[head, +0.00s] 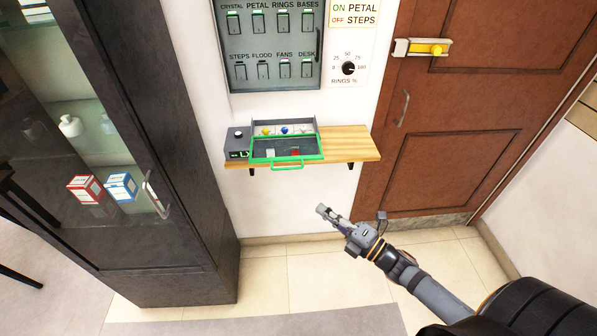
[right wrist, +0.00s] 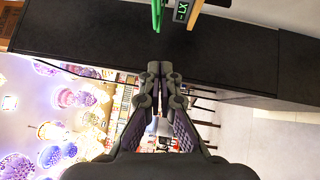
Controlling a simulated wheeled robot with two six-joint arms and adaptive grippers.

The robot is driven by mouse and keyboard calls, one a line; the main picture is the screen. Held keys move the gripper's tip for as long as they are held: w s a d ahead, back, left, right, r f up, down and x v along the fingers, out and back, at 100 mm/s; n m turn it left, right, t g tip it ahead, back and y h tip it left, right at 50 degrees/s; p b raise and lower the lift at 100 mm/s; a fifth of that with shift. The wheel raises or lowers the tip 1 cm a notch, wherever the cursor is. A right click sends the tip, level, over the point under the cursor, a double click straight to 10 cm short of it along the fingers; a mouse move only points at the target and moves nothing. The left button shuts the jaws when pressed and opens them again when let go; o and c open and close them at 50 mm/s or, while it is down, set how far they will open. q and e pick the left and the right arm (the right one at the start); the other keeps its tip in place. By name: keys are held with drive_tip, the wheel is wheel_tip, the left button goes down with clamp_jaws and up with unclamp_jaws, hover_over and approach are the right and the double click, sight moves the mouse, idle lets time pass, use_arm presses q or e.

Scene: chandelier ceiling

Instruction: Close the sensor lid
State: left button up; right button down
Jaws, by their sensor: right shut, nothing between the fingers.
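The sensor unit is a dark grey box (head: 237,143) with a knob and a green LX display, beside an open-topped tray with yellow, blue and white parts (head: 284,131). The green-framed clear lid (head: 318,148) stands off the tray at a raised angle, its handle towards me; the exact angle is hard to tell. In the right wrist view the lid's green frame (right wrist: 157,15) shows edge-on beside the LX display (right wrist: 181,12). My right gripper (head: 322,210) is shut and empty, below and in front of the shelf, apart from the lid. It also shows in the right wrist view (right wrist: 160,68). My left gripper is out of view.
The unit sits on a wooden wall shelf (head: 352,143) with a free right end. A dark glass-door cabinet (head: 155,150) stands close at left. A switch panel (head: 270,45) and dial (head: 348,68) are above. A brown door (head: 475,110) is at right. Floor below is clear.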

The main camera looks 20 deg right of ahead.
drive_tip(key=w+d+r+p+x, duration=0.1)
drive_tip(key=p+x, duration=0.3)
drive_tip(key=x, duration=0.9)
drive_tip(key=shift+d, duration=0.35)
